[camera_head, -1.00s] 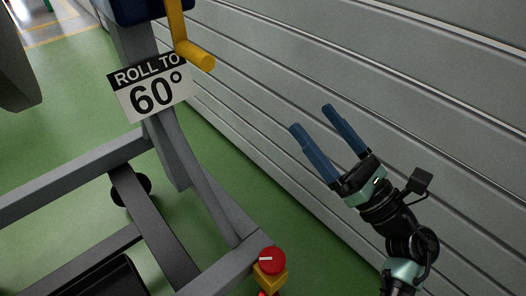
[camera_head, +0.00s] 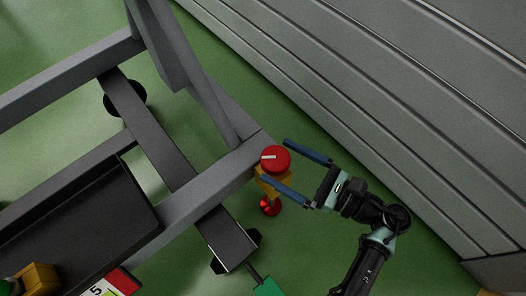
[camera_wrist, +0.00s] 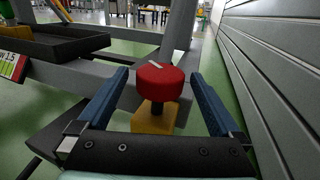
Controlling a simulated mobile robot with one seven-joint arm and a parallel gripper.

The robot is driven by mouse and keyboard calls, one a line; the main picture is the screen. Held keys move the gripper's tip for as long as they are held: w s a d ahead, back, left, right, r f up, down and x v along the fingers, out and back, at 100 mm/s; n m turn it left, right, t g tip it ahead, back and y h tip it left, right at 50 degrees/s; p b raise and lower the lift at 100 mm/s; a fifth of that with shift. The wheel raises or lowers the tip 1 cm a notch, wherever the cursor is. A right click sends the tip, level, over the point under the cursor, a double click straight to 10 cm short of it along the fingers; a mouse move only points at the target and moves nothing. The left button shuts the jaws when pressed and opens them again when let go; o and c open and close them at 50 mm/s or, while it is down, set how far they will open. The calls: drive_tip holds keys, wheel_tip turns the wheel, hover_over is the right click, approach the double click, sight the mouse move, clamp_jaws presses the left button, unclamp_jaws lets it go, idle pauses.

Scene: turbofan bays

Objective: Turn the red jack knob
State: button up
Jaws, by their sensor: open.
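The red jack knob (camera_head: 275,159) is a round red cap with a white mark on top. It sits on a yellow block (camera_head: 271,183) at the corner of the grey frame. In the wrist view the knob (camera_wrist: 160,82) stands upright between my two blue fingers, with the yellow block (camera_wrist: 155,117) below it. My gripper (camera_head: 287,160) is open, with one finger on either side of the knob. Gaps show between the fingers and the knob in the wrist view, so I see no contact there.
The grey frame (camera_head: 200,195) with a dark tray (camera_head: 75,225) fills the left. A grey slatted wall (camera_head: 400,90) runs along the right. A small red part (camera_head: 270,206) shows below the yellow block. Green floor (camera_head: 310,245) is open around the frame's foot.

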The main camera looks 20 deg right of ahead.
sight(267, 148)
drive_tip(key=shift+b+x, duration=0.8)
drive_tip(key=shift+x, duration=1.9)
drive_tip(key=c, duration=1.3)
drive_tip(key=shift+r+m+t+h+p, duration=0.1)
drive_tip(key=shift+m+t+h+p, duration=0.2)
drive_tip(key=shift+m+p, duration=0.1)
